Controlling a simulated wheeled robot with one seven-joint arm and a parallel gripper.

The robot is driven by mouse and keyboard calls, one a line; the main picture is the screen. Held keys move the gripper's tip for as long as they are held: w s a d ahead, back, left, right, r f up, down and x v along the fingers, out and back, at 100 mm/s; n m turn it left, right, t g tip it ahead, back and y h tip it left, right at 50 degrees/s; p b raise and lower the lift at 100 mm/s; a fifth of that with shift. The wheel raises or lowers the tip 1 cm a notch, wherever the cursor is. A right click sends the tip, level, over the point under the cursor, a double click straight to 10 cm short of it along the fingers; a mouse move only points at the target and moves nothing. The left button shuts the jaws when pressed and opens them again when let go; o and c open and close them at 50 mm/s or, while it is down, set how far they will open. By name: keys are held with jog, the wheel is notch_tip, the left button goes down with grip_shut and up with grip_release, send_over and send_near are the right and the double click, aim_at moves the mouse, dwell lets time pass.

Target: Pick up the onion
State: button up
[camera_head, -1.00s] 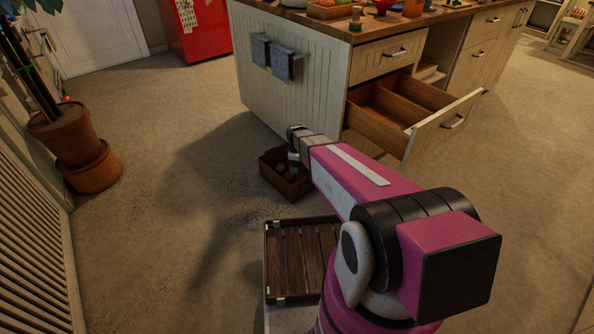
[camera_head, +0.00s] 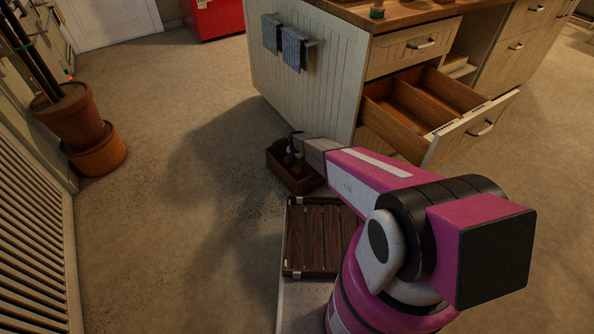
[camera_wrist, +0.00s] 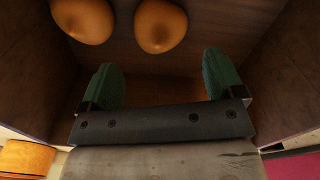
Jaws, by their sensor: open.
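Two round orange-brown onions lie on the floor of a brown wooden box, seen in the wrist view: one at left (camera_wrist: 83,20) and one near the middle (camera_wrist: 160,25). My gripper (camera_wrist: 166,78) is open, with its green fingertips spread apart and nothing between them. It is inside or just over the box, and both onions lie beyond the fingertips, apart from them. In the head view the box (camera_head: 309,186) stands on the floor beside the kitchen island, and my gripper (camera_head: 291,150) is over it. The onions cannot be made out there.
The kitchen island (camera_head: 305,75) has an open, empty-looking drawer (camera_head: 410,108) close to my arm. A slatted wooden tray (camera_head: 318,235) is near my base. A potted plant (camera_head: 72,118) stands at left. The floor between is clear. The box walls are close on both sides of my gripper.

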aim_at(296, 169)
notch_tip(296, 169, down, 8)
jog(key=shift+r, duration=0.1)
jog(key=c, duration=0.7)
